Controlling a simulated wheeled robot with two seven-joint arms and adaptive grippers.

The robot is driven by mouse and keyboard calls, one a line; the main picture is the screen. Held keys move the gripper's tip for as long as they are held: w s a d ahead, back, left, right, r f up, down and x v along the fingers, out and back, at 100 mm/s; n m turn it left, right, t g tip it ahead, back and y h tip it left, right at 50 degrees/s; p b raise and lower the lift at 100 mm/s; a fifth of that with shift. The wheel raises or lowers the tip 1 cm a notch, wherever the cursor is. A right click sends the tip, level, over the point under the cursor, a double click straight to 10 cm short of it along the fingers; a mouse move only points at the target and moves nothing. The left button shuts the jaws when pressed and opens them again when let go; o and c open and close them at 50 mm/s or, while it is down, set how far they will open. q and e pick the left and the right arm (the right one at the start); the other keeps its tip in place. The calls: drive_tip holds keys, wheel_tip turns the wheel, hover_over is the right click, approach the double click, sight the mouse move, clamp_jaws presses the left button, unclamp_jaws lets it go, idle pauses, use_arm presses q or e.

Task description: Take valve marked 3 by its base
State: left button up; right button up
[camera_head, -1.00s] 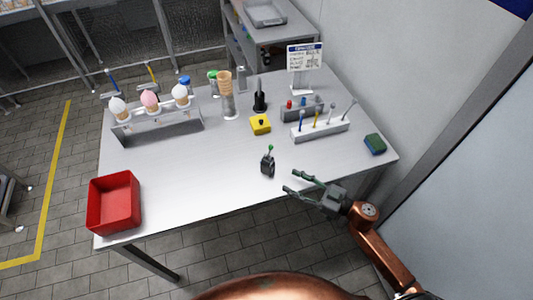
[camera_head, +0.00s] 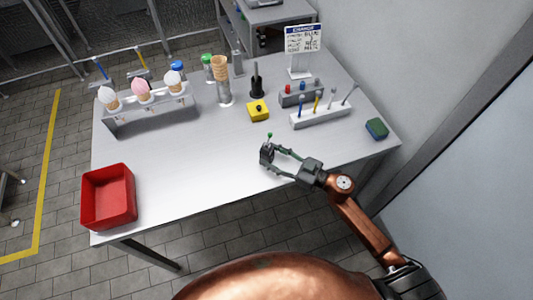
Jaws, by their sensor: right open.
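A small dark valve (camera_head: 266,153) with a green-tipped stem stands upright near the front edge of the table. No number can be read on it at this size. My right gripper (camera_head: 273,160) is open and reaches in from the right. Its two fingers are spread, and their tips are at the valve's base, partly overlapping it in the picture. I cannot tell whether they touch it. My left gripper is not in view.
The grey table (camera_head: 190,170) is clear left of the valve. A red bin (camera_head: 108,198) stands at the front left. Behind are a yellow box (camera_head: 258,111), a cone stack (camera_head: 221,70), an ice cream rack (camera_head: 150,115), a tool block (camera_head: 322,117) and a green sponge (camera_head: 376,128).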

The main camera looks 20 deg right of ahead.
clamp_jaws()
idle(0.6)
